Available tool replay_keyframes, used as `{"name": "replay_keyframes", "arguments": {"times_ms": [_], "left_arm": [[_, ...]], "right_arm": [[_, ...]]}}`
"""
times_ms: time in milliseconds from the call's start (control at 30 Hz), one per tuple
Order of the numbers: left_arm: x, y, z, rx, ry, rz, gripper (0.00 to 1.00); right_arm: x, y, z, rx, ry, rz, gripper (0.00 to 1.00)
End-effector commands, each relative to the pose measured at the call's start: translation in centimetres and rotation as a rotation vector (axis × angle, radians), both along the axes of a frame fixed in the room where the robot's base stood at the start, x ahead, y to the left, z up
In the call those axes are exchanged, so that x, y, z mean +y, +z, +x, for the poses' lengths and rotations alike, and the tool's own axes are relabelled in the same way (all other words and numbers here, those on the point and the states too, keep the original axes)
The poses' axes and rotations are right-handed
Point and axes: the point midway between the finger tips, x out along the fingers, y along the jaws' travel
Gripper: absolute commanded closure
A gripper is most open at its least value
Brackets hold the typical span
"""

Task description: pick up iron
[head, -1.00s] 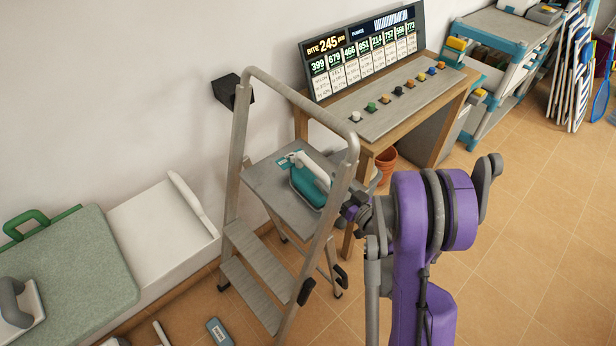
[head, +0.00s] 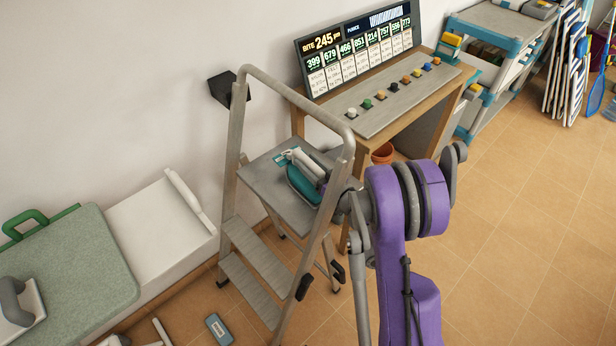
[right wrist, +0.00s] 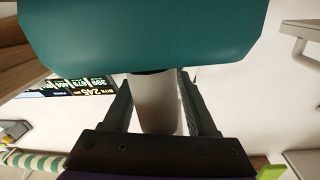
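The iron (head: 302,186) has a teal body and a white handle, and sits on the top platform of the grey step ladder (head: 260,180). My right gripper (head: 327,192) is at the iron's right side, partly hidden behind the ladder's rail and my own arm. In the right wrist view the iron's teal body (right wrist: 145,35) fills the top, and its pale handle (right wrist: 156,105) lies between the two dark fingers of my right gripper (right wrist: 157,95). Whether the fingers press on the handle is unclear. My left gripper is not in view.
The ladder's tall hoop rail (head: 300,100) rises around the platform. A wooden table (head: 440,95) with coloured knobs and a display board (head: 360,55) stands behind. Floor at right is open.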

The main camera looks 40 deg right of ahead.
Motion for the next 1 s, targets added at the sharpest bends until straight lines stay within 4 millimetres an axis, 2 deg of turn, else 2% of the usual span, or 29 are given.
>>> {"name": "replay_keyframes", "arguments": {"times_ms": [33, 300, 1000], "left_arm": [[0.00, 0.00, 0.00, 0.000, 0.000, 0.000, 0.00], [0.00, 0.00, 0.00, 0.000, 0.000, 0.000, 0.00], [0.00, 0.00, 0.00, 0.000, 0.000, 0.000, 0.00]], "right_arm": [[-0.01, 0.01, -0.02, 0.000, 0.000, 0.000, 0.53], [0.00, 0.01, -0.03, 0.000, 0.000, 0.000, 1.00], [-0.01, 0.00, -0.05, 0.000, 0.000, 0.000, 1.00]]}}
